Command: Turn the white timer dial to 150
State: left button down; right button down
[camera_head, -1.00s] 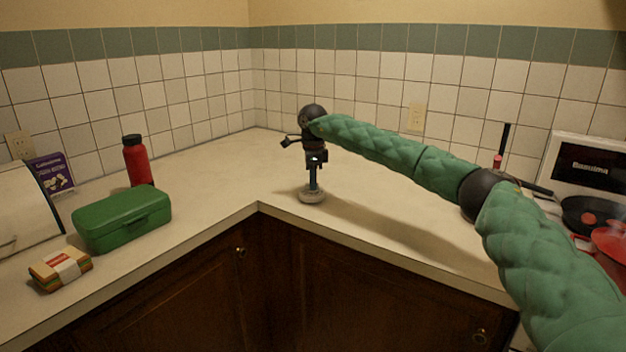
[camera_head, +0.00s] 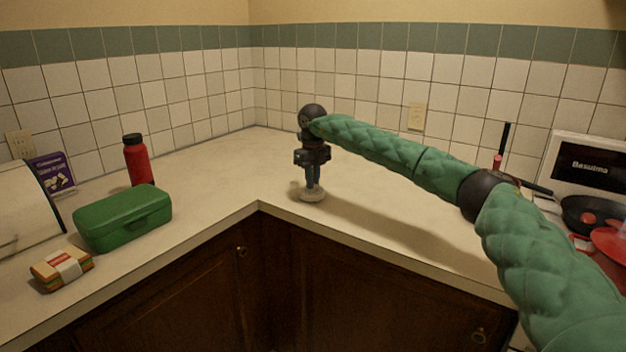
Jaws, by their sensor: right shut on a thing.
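The white timer dial (camera_head: 311,196) is a small, pale, round piece on the counter near its inner corner. My right gripper (camera_head: 312,186) points straight down on it from above and is shut on it. The gripper covers the dial's top and middle, so only its outer rim shows. Any numbers or pointer on it are too small or hidden to read. My left gripper is not in this view.
A green lunch box (camera_head: 124,217), a red bottle (camera_head: 137,162) and a wrapped sandwich (camera_head: 62,267) are on the left counter (camera_head: 215,181). A dark pan (camera_head: 588,214) is at the right. The counter around the dial is clear.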

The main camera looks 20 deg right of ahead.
jog(key=m, duration=0.4)
jog(key=shift+a+m, duration=0.1)
jog(key=shift+m, duration=2.5)
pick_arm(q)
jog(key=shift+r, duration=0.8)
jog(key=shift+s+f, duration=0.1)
pick_arm(e)
jog(key=shift+m, duration=0.3)
jog(key=c, duration=1.4)
grip_release()
